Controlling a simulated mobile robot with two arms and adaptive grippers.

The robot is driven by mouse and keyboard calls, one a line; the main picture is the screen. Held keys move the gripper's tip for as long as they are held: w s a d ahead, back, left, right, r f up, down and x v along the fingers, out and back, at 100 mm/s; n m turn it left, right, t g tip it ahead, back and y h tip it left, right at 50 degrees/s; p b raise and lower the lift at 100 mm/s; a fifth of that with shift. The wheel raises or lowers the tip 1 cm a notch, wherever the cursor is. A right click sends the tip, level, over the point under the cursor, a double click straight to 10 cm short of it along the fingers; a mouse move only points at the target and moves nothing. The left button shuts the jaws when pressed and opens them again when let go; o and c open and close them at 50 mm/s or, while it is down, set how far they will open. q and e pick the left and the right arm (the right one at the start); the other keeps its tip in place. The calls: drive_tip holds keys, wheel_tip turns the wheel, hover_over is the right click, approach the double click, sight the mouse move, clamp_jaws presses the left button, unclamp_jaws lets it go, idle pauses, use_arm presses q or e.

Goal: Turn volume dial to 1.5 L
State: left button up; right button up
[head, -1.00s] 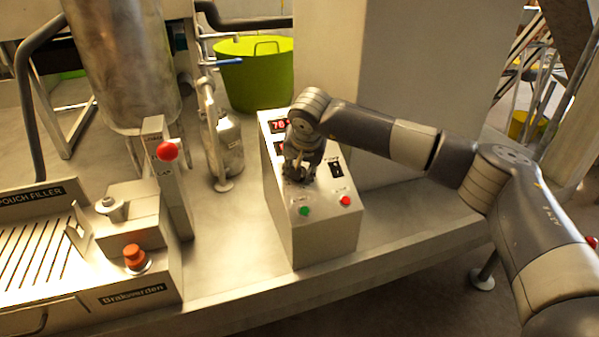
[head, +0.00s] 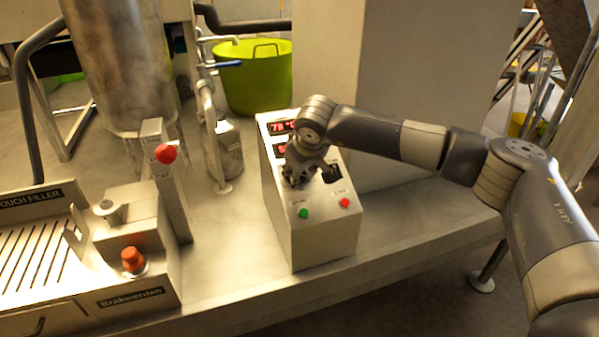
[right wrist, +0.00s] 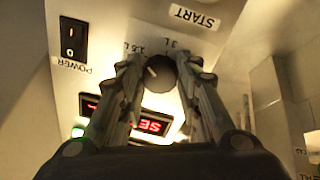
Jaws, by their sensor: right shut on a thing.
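The volume dial (right wrist: 160,76) is a dark round knob on the sloped face of the control box (head: 322,238). In the right wrist view it sits between the fingertips of my right gripper (right wrist: 163,66), which is shut on it. Its white pointer mark is on the left side, turned roughly toward the "1.5 L" label (right wrist: 139,48). The "3 L" label (right wrist: 175,42) is to the right of that. In the head view my right gripper (head: 298,183) reaches down onto the box and hides the dial. My left gripper is not in view.
A power switch (right wrist: 73,38) and red displays (right wrist: 150,126) are near the dial. A green button (head: 304,213) and red button (head: 344,203) sit at the box's front edge.

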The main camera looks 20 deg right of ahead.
drive_tip(key=shift+n, duration=0.7)
drive_tip(key=o, duration=1)
drive_tip(key=shift+o, duration=0.2)
drive_tip(key=v, duration=1.2)
drive_tip(key=shift+f, duration=0.1)
